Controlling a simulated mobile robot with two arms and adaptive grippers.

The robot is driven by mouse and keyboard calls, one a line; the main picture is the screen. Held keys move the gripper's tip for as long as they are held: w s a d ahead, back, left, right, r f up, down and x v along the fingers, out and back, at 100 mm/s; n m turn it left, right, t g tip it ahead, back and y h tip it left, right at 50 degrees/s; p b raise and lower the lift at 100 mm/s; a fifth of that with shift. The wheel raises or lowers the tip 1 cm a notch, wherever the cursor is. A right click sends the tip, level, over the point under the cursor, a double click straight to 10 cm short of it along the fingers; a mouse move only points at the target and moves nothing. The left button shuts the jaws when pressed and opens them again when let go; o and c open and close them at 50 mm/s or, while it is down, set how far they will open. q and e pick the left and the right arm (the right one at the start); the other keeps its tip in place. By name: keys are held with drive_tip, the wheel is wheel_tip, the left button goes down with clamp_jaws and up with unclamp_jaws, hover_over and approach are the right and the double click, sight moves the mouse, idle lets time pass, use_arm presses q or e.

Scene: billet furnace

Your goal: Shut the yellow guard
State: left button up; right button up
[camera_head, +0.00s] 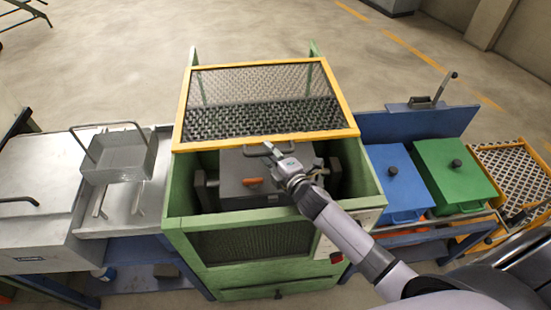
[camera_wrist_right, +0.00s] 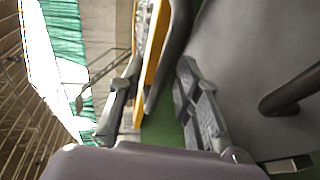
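The yellow guard (camera_head: 181,118) is a yellow frame with dark mesh, raised over the green machine (camera_head: 180,195) and open at the front. A grey handle bar (camera_head: 250,151) hangs at its front edge. My right gripper (camera_head: 271,153) is at this handle, with its fingers apart. In the right wrist view, the yellow frame (camera_wrist_right: 157,50) and a dark curved bar, apparently the handle (camera_wrist_right: 178,40), reach between the spread fingers of the gripper (camera_wrist_right: 158,100). I cannot tell whether the fingers touch the bar. My left gripper is not in view.
A metal tray (camera_head: 120,160) stands on the left bench. Blue (camera_head: 395,180) and green (camera_head: 452,170) lidded boxes stand right. My right arm crosses the machine's front right.

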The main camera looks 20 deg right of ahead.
drive_tip(key=v, duration=1.1)
drive_tip(key=shift+s, duration=0.4)
drive_tip(key=shift+c, duration=0.2)
